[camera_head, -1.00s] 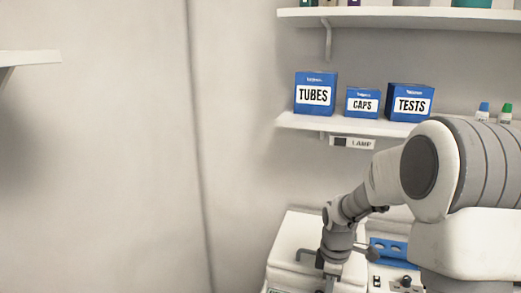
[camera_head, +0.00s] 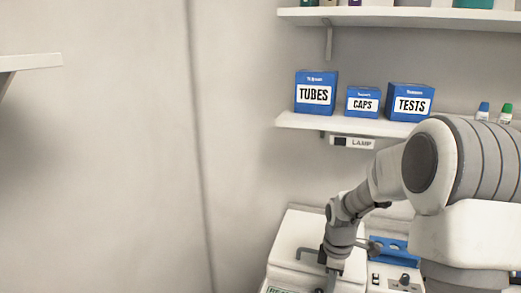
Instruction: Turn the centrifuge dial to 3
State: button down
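A white machine (camera_head: 299,235) with a grey handle (camera_head: 306,252) on its lid stands at the bottom of the view; it looks like the centrifuge. A greenish label or display (camera_head: 277,290) on its front is cut off by the bottom edge. I cannot make out its numbered dial. My gripper (camera_head: 331,281) points down at the machine's front right, and its fingertips are at or below the frame's bottom edge. Whether it touches anything cannot be seen.
Right of the machine is a white unit with a dark knob (camera_head: 405,279) and a blue rack (camera_head: 392,251). A shelf (camera_head: 300,121) above holds blue boxes marked TUBES (camera_head: 315,95), CAPS (camera_head: 362,103) and TESTS (camera_head: 410,104). My arm covers the right side.

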notch_tip(320, 180, up, 6)
jog(key=p, duration=0.4)
jog(key=shift+f, duration=0.2)
jog(key=shift+r, duration=0.1)
jog(key=s+a+r+m+t+b, duration=0.25)
jog(key=s+r+m, duration=0.45)
jog(key=s+r, duration=0.45)
jog(key=s+r+m+t, duration=0.1)
jog(key=s+r+m, duration=0.1)
jog(key=s, duration=0.3)
jog(key=s+a+r+m+t, duration=0.1)
jog(key=s+r+m+t, duration=0.1)
jog(key=s+m, duration=0.3)
jog(key=shift+s+r+b, duration=0.2)
jog(key=shift+r+b, duration=0.15)
jog(key=shift+b, duration=0.05)
